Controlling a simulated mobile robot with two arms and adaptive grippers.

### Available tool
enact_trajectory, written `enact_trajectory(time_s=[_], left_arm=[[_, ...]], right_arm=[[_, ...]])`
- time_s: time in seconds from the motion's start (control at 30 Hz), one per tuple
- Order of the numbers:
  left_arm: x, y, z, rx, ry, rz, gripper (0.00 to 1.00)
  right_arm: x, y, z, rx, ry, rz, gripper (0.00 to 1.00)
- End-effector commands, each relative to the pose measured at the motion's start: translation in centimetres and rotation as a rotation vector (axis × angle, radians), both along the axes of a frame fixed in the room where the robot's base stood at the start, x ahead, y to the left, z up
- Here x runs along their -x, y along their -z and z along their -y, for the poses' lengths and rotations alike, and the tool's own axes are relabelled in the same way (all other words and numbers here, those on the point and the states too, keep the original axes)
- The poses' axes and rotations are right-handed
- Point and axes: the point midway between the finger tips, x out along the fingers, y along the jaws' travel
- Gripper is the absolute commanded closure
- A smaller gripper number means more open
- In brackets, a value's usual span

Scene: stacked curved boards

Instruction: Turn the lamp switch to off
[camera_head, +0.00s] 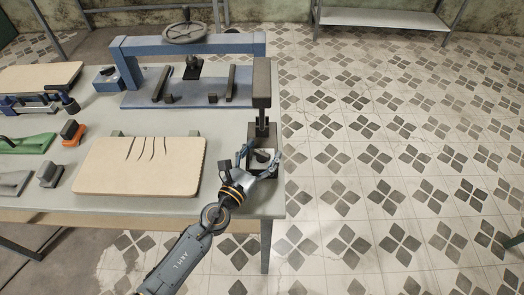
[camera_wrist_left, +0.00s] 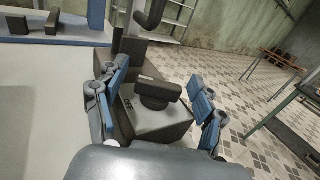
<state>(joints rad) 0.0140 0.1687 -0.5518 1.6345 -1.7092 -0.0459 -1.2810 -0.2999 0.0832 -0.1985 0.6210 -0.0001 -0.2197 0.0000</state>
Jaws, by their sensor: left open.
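The lamp (camera_head: 262,85) is a dark upright post with a block-like head at the right edge of the table. My left gripper (camera_head: 260,160) is open at the switch box. In the left wrist view its blue-padded fingers (camera_wrist_left: 160,95) stand on either side of the knob, with gaps visible. My right gripper is not in view.
A pale curved board (camera_head: 140,166) lies on the grey table (camera_head: 225,120). A blue press frame (camera_head: 190,45) with a handwheel stands behind. Clamps, a green tool (camera_head: 30,144) and an orange tool (camera_head: 72,132) lie left. Open tiled floor (camera_head: 390,150) is to the right.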

Motion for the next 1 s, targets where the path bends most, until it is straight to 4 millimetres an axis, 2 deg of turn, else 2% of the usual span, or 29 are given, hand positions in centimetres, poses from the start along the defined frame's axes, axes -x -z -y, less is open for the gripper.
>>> enact_trajectory(time_s=[0.27, 0.5, 0.57, 0.77, 1.0], left_arm=[[-0.1, 0.0, 0.1, 0.0, 0.0, 0.0, 0.3], [-0.1, 0.0, 0.1, 0.0, 0.0, 0.0, 0.77], [-0.1, 0.0, 0.0, 0.0, 0.0, 0.0, 0.85], [-0.1, -0.1, 0.1, 0.001, -0.014, 0.0, 0.86], [-0.1, -0.1, 0.1, 0.002, -0.114, -0.003, 0.86]], right_arm=[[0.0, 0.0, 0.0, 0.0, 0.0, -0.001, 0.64], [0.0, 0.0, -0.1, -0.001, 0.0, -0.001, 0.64], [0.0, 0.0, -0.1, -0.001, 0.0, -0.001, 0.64], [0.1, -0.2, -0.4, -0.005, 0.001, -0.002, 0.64], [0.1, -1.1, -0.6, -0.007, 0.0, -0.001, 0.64]])
